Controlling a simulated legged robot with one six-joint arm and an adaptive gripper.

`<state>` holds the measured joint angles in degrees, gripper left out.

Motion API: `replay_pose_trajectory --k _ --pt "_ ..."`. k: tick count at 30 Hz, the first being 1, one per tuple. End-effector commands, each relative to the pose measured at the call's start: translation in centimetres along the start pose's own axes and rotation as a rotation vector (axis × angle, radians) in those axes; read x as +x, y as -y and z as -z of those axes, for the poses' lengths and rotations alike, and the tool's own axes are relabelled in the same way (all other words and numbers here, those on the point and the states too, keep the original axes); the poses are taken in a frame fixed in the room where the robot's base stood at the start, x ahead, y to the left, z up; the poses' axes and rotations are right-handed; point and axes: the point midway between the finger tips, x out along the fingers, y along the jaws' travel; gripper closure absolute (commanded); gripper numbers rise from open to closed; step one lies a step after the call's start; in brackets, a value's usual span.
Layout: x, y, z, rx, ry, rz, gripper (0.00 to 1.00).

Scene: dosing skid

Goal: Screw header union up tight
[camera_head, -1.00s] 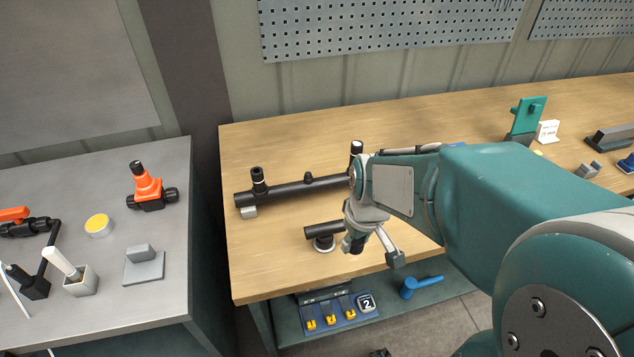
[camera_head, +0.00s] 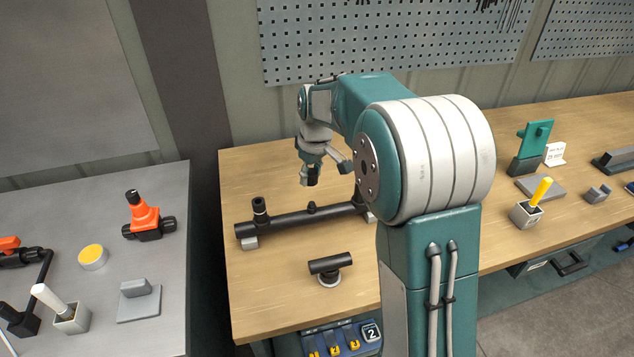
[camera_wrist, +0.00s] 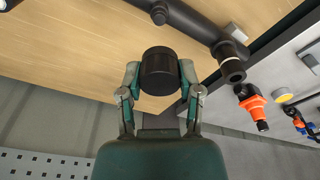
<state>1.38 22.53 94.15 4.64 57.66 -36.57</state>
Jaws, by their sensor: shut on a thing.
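My gripper (camera_wrist: 160,88) is shut on a short black cylindrical piece, likely the union nut (camera_wrist: 160,68), seen nearly end-on in the wrist view. In the head view, my gripper (camera_head: 312,172) holds it above the bench, behind the header's middle stub and apart from the pipe. The black header pipe (camera_head: 290,222) lies across the wooden bench on pale blocks. Its left upright end (camera_head: 260,205) has a ringed collar and also shows in the wrist view (camera_wrist: 232,66). My arm mostly hides its right end.
A black tee (camera_head: 328,264) stands on a round base in front of the header. An orange-topped valve (camera_head: 146,212) and a yellow-topped tin (camera_head: 93,257) are on the grey bench at left. A perforated panel (camera_head: 390,40) is behind. Bare wood lies left of my gripper.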

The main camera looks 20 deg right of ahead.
Motion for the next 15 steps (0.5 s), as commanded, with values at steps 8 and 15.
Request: replay_pose_trajectory --k 8,15 --pt "0.0 0.0 0.0 0.003 0.000 0.000 0.86" --pt "1.3 0.0 -0.2 0.004 0.003 0.002 0.86"
